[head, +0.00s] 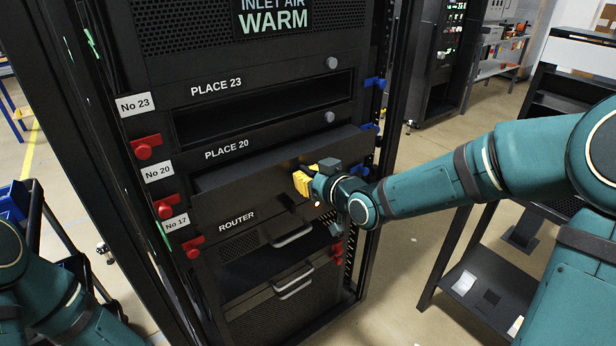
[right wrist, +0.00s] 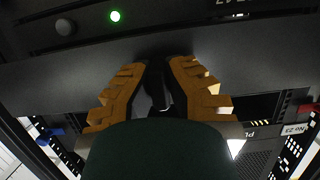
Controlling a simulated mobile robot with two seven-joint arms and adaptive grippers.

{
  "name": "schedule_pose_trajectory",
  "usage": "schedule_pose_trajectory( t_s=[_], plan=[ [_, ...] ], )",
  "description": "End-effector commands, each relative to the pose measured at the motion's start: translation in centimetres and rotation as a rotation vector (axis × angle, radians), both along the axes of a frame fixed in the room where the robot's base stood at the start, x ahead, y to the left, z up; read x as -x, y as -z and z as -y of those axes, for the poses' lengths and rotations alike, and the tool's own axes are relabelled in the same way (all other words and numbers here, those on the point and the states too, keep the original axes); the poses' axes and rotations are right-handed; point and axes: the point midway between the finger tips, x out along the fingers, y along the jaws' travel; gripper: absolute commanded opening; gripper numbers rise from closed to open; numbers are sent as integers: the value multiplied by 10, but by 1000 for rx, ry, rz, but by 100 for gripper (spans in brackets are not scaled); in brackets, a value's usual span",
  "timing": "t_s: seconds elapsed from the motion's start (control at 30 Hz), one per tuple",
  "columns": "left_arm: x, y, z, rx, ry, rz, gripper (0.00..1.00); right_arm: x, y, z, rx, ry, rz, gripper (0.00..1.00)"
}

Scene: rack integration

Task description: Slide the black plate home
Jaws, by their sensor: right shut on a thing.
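The black plate (head: 235,191) sits in the rack at PLACE 20. It sticks out a little past the panel around it, with a strip of its top face showing. My right gripper (head: 304,182) is at the right part of the plate's front, its yellow fingers shut on the plate. In the right wrist view, the plate (right wrist: 60,88) is a dark band across the picture.
The open PLACE 23 slot (head: 265,110) lies above the plate. The router (head: 290,235) with its handle is below. Red latches (head: 147,147) line the left post and blue latches (head: 375,82) the right. A dark cart (head: 478,290) stands on the right.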

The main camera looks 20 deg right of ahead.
Motion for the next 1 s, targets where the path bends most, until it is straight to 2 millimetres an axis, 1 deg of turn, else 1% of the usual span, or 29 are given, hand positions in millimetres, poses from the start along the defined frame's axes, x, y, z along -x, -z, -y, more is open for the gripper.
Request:
schedule_pose_trajectory(
  t_s=[1.0],
  plan=[
    [0,0,0,0,0,0,47,-22,-1,-8,0,-1,2,0]
  ],
)
